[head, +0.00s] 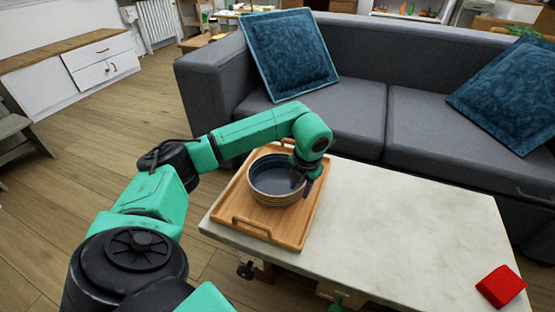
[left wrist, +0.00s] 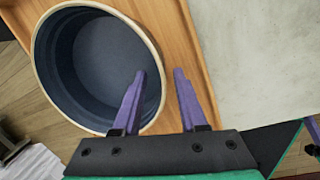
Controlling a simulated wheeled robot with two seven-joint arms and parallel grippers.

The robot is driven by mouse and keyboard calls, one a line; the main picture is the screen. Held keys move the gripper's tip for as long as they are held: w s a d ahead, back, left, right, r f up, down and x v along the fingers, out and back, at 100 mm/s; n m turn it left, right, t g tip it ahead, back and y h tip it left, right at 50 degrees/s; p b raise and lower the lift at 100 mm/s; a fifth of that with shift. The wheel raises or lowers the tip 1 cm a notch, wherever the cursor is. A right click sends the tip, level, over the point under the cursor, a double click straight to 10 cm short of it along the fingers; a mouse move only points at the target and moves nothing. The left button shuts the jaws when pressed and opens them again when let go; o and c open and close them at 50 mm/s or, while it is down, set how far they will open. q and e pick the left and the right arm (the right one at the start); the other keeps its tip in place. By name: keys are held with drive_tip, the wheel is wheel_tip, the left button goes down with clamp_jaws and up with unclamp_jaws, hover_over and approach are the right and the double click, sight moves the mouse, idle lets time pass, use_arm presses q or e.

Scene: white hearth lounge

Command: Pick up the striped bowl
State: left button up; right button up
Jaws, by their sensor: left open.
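The striped bowl (head: 270,192) stands upright on a wooden tray (head: 240,205) on the pale table. Its inside is dark blue, its rim is light, and bands run around its outer wall. In the left wrist view the bowl (left wrist: 85,60) fills the upper left. My left gripper (head: 307,187) is at the bowl's right side with its jaws open. In the left wrist view its purple fingers (left wrist: 160,73) lie on either side of the bowl's right rim, one over the inside and one over the tray. I cannot tell whether they touch it. My right gripper is not in view.
A red block (head: 501,286) lies at the table's right front corner. The pale tabletop (head: 410,225) between tray and block is clear. A grey sofa (head: 345,110) with blue cushions stands behind the table. A white cabinet (head: 65,75) is at the far left.

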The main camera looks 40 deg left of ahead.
use_arm(q)
drive_tip(key=shift+w+a+f, duration=0.1)
drive_tip(key=shift+f, duration=0.65)
drive_tip(key=shift+r, duration=0.1)
clamp_jaws()
idle(0.7)
